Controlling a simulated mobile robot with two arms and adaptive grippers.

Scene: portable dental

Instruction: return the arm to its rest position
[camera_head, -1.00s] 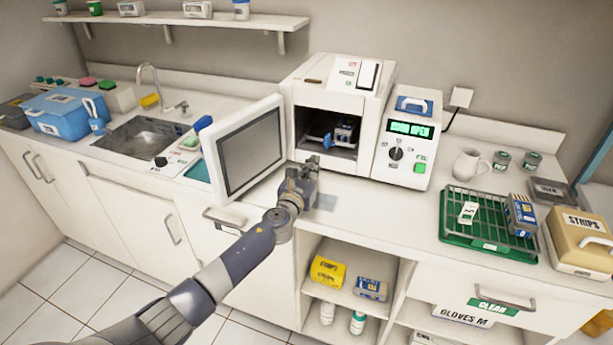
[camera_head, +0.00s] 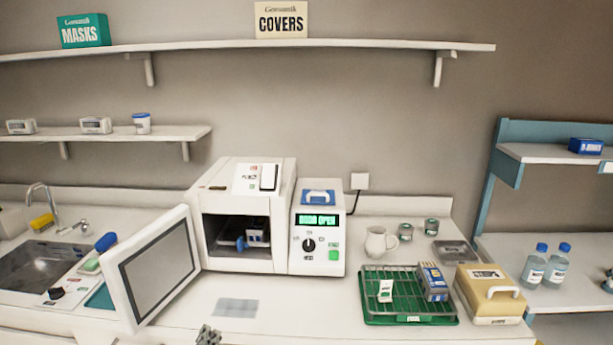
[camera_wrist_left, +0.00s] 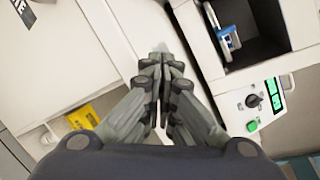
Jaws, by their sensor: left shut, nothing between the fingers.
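My left gripper (camera_head: 208,335) shows only at the bottom edge of the head view, in front of the counter. In the left wrist view my left gripper (camera_wrist_left: 163,62) has its fingers together with nothing between them. The white sterilizer (camera_head: 205,193) stands on the counter with its door (camera_head: 155,270) swung open to the left. Inside its dark chamber sits a blue and white item (camera_head: 257,236), also visible in the left wrist view (camera_wrist_left: 229,40). The gripper is in front of the sterilizer and apart from it. My right gripper is not in view.
A control box (camera_head: 318,262) with a green display stands right of the chamber. Further right are a white jug (camera_head: 378,243), a green tray (camera_head: 372,320) with a rack, and a beige case (camera_head: 490,293). The sink (camera_head: 35,268) is at left. The counter front-centre is mostly clear.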

